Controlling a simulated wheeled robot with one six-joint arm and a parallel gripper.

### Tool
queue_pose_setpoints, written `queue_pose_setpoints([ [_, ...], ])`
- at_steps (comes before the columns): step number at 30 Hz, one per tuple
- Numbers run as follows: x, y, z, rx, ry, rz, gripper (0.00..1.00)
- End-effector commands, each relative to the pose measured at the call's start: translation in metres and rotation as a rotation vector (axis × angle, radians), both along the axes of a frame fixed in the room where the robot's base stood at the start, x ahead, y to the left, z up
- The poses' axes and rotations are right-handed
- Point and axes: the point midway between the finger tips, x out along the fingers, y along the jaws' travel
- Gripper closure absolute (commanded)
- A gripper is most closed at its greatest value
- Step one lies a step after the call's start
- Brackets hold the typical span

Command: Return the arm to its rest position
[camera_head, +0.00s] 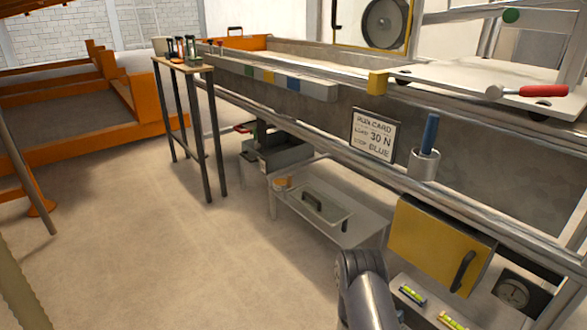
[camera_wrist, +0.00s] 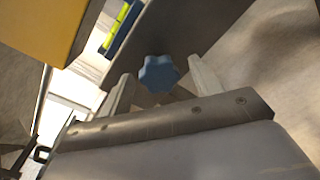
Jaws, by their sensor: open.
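My gripper (camera_wrist: 160,72) shows in the wrist view with its two pale fingers spread apart. A blue lobed knob (camera_wrist: 158,73) appears between the fingertips, with a visible gap on each side. I cannot tell how far beyond the fingertips it lies. In the head view a grey link of my arm (camera_head: 366,295) rises at the bottom edge, low in front of the bench. The gripper itself is out of sight there.
The long bench has a yellow panel (camera_head: 440,245), a sign card (camera_head: 375,136) and a blue-handled tool in a cup (camera_head: 425,160). Spirit levels (camera_head: 412,293) sit near my arm. A low shelf (camera_head: 330,215) stands below. The floor (camera_head: 170,260) at left is clear.

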Motion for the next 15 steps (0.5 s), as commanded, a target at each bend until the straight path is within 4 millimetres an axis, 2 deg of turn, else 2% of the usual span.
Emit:
queue_pose_setpoints([
  [7,-0.0001,0.0,-0.0004,-0.082,0.105,0.001,0.39],
  [15,0.0,0.0,-0.0002,-0.107,0.135,0.001,0.39],
])
